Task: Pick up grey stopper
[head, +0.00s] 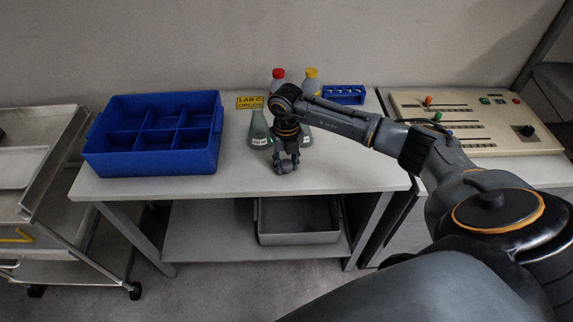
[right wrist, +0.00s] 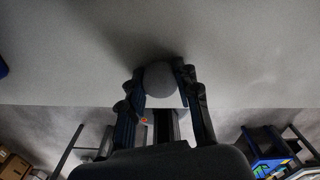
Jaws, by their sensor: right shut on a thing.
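My right gripper (head: 286,164) points down over the white table, near its front edge, in the head view. In the right wrist view its fingers (right wrist: 163,92) are closed around the rounded grey stopper (right wrist: 160,78), which sits between the fingertips. The stopper is hard to make out in the head view, where the fingers cover most of it. I cannot tell whether it touches the tabletop. My left gripper is not in view.
Two flasks with labels, one a green flask (head: 259,130), stand close behind my right gripper. Bottles with a red cap (head: 278,73) and a yellow cap (head: 311,73) stand farther back. A blue divided crate (head: 150,165) fills the table's left. A blue rack (head: 344,94) and control panel (head: 475,122) are right.

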